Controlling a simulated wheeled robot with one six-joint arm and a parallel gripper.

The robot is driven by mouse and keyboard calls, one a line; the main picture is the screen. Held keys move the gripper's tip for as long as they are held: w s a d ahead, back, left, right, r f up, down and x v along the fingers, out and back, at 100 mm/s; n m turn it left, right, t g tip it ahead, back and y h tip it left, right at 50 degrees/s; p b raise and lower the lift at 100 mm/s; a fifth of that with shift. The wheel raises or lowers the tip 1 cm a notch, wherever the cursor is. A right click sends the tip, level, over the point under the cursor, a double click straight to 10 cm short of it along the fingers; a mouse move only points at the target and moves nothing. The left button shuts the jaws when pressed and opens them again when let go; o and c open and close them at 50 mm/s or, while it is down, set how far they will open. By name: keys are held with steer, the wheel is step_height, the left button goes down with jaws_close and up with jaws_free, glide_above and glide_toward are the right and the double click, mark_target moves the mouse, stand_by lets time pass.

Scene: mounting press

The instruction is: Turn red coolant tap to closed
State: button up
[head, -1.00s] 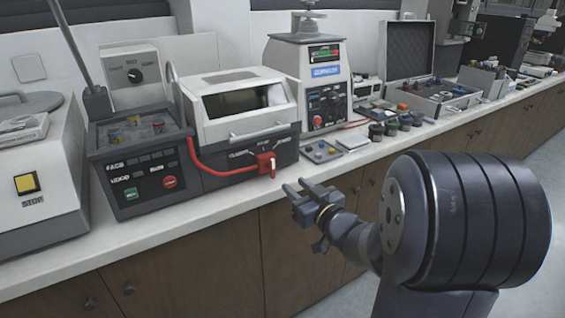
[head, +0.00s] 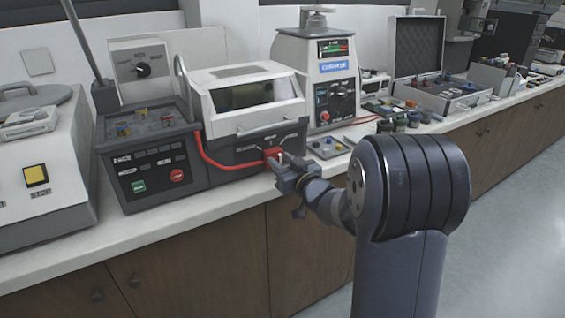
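The red coolant tap (head: 271,153) is on the lower front of the white-and-grey press unit with the dark window (head: 243,95). A red hose (head: 215,165) runs to it from the left. Small labels flank the tap on the panel, too blurred to read surely. My gripper (head: 277,163) is right at the tap, its fingers overlapping the tap's lower part in the head view. The fingers hide most of the tap's handle, so its angle and any contact cannot be told. Whether the fingers are open or shut on it cannot be seen.
A control box (head: 150,165) with green and red buttons stands left of the press unit. The bench's front strip (head: 200,202) is clear.

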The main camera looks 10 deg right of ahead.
steer(key=shift+c, duration=0.2)
jaws_close()
steer(key=shift+f+n+b, duration=0.1)
steer(key=shift+n+b, duration=0.2)
steer(key=shift+b, duration=0.15)
steer(key=n+b, duration=0.2)
steer(key=b, duration=0.1)
steer(key=shift+s+a+f+n, duration=0.1)
steer(key=shift+a+f+n, duration=0.1)
steer(key=shift+f+n, duration=0.1)
steer(key=n+b, duration=0.4)
steer(key=n, duration=0.1)
steer(key=shift+s+a+f, duration=0.1)
steer(key=shift+a, duration=0.15)
steer(key=shift+n, duration=0.4)
